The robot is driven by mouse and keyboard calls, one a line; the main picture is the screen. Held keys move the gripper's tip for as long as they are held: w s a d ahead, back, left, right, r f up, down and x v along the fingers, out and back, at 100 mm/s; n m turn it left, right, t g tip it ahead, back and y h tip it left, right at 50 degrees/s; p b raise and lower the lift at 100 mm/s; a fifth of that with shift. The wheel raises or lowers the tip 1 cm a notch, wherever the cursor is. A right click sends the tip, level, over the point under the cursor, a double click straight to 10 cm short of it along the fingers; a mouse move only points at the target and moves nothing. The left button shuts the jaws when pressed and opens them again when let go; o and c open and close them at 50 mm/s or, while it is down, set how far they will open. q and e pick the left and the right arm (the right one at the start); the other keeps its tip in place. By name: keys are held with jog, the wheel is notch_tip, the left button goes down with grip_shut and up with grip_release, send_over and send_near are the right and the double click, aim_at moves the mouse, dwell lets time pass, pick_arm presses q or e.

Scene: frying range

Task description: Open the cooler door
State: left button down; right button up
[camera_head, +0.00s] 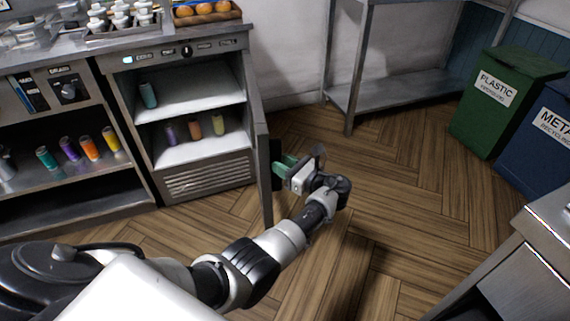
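The cooler (210,170) stands at the upper left with its inside exposed. Its door (263,165) is swung out towards me on the right-hand side and shows nearly edge-on. My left gripper (283,166), with green fingers, is at the outer side of the door, by a dark part that may be the handle. The fingertips are partly hidden against the door, so I cannot tell whether they grip it. My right gripper is out of view.
Inside the cooler are a teal cup (148,95) and several coloured cups on the lower shelf. A steel rack (400,95), a green plastic bin (495,105) and a blue metal bin (540,150) stand to the right. The wooden floor (400,190) between is clear.

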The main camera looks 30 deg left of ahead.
pick_arm(q)
jog(key=c, duration=1.1)
grip_release()
jog(key=shift+w+a+r, duration=0.45)
jog(key=shift+a+r, duration=0.1)
jog(key=shift+o, duration=0.6)
jog(key=shift+w+a+f, duration=0.1)
jog(key=shift+a+f, duration=0.05)
jog(key=shift+a, duration=0.1)
jog(key=shift+c, duration=0.3)
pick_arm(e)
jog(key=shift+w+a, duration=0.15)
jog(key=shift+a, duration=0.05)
pick_arm(q)
jog(key=shift+d, duration=0.2)
jog(key=shift+c, duration=0.2)
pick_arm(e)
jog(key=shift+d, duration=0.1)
pick_arm(q)
jog(key=s+d, duration=0.2)
jog(key=d, duration=0.9)
jog(key=shift+f, duration=0.35)
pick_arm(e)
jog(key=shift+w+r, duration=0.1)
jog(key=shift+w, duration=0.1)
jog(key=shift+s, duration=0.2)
